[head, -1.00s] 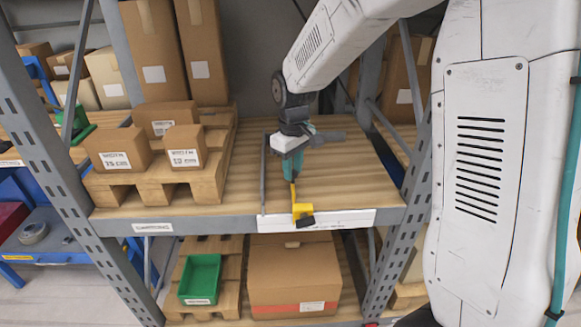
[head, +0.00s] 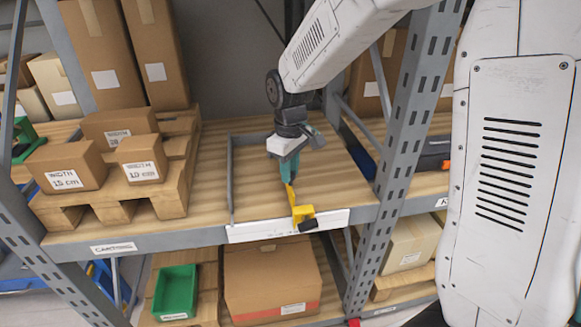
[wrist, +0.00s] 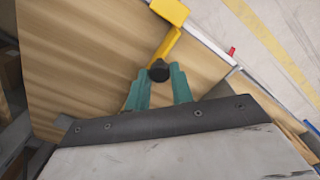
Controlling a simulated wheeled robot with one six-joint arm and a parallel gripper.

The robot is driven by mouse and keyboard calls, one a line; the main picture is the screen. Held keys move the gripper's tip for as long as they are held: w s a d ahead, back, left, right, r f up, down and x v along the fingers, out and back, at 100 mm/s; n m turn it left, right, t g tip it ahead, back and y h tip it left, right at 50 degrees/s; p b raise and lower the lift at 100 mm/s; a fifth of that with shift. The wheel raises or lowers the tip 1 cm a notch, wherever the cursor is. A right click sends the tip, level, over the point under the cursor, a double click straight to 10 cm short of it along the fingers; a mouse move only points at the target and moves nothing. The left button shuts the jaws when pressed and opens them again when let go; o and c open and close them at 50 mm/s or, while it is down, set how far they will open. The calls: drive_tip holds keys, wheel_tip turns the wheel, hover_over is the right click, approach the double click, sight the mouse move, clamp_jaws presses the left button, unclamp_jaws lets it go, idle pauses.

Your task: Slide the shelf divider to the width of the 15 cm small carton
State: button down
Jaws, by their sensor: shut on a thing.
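The small carton labelled 15 cm (head: 66,163) sits at the front left of a pallet on the shelf. My gripper (head: 287,180) is over the right part of the shelf, its teal fingers shut on the yellow divider piece (head: 303,213). This piece reaches down to the white strip on the shelf's front edge and ends in a dark foot. In the wrist view the yellow piece (wrist: 168,45) runs up from between my fingers (wrist: 158,90), with a black knob at the tips. A thin grey upright frame (head: 230,185) stands left of the divider, apart from it.
A 10 cm carton (head: 142,158) and a third carton (head: 108,125) share the pallet (head: 150,190). The white strip (head: 260,231) lines the front edge. Shelf posts (head: 400,140) flank the bay. The boards between frame and divider are clear. A green bin (head: 176,290) stands below.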

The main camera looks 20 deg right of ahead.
drive_tip(key=c, duration=1.2)
unclamp_jaws()
drive_tip(key=shift+d, duration=0.1)
drive_tip(key=shift+c, duration=0.2)
drive_tip(key=shift+r, duration=0.1)
wheel_tip(320, 180, up, 8)
drive_tip(key=shift+f, duration=0.1)
drive_tip(key=shift+s, duration=0.1)
drive_tip(key=s+d+r+m, duration=0.1)
drive_tip(key=s+d+m, duration=0.1)
drive_tip(key=s, duration=0.7)
drive_tip(key=s+d+r+m+t, duration=0.1)
drive_tip(key=s+d+r+m, duration=0.1)
drive_tip(key=s, duration=0.7)
drive_tip(key=s+d+r+m, duration=0.1)
drive_tip(key=s+d+m, duration=0.1)
drive_tip(key=s, duration=0.8)
drive_tip(key=shift+d+r+m, duration=0.25)
drive_tip(key=shift+r+m, duration=0.1)
drive_tip(key=shift+m, duration=0.25)
